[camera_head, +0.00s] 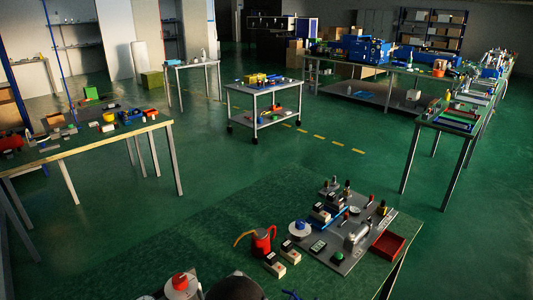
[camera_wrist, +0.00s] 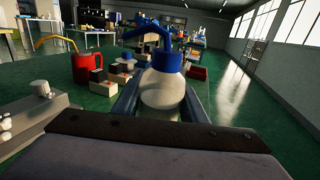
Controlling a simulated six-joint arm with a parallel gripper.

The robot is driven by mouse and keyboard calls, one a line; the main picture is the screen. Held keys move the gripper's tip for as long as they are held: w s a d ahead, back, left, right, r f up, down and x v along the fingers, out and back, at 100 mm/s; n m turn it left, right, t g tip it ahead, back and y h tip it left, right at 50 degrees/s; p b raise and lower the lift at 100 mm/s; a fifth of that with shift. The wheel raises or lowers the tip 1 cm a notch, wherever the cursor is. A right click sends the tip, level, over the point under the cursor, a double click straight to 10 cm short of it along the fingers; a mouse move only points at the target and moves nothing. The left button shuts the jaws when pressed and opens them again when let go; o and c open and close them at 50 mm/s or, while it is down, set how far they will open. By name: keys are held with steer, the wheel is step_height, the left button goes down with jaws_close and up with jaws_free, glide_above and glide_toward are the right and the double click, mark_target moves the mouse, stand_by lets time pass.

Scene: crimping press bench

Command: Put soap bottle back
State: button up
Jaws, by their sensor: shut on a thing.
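The soap bottle (camera_wrist: 163,88) is white with a blue collar and a blue pump head whose spout points left. It stands nearly upright in the wrist view. My gripper (camera_wrist: 162,104) is shut on its body, one finger on each side. The bottle's lower part is hidden by the gripper, so I cannot tell if its base touches the bench. In the head view only a small blue piece, seemingly the pump (camera_head: 291,294), shows at the bottom edge.
The green bench (camera_head: 185,240) has free room on its left. A red jug (camera_head: 262,241) stands beside small black-and-white blocks (camera_head: 275,264). A grey fixture board (camera_head: 345,250) and red tray (camera_head: 388,246) lie to the right. A grey device (camera_wrist: 45,108) is at left in the wrist view.

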steer(key=s+d+f+h+p, duration=0.1)
steer(key=s+d+p, duration=0.1)
steer(key=s+d, duration=0.2)
steer(key=shift+d+m, duration=0.3)
steer(key=shift+d, duration=0.55)
steer(key=shift+f, duration=0.15)
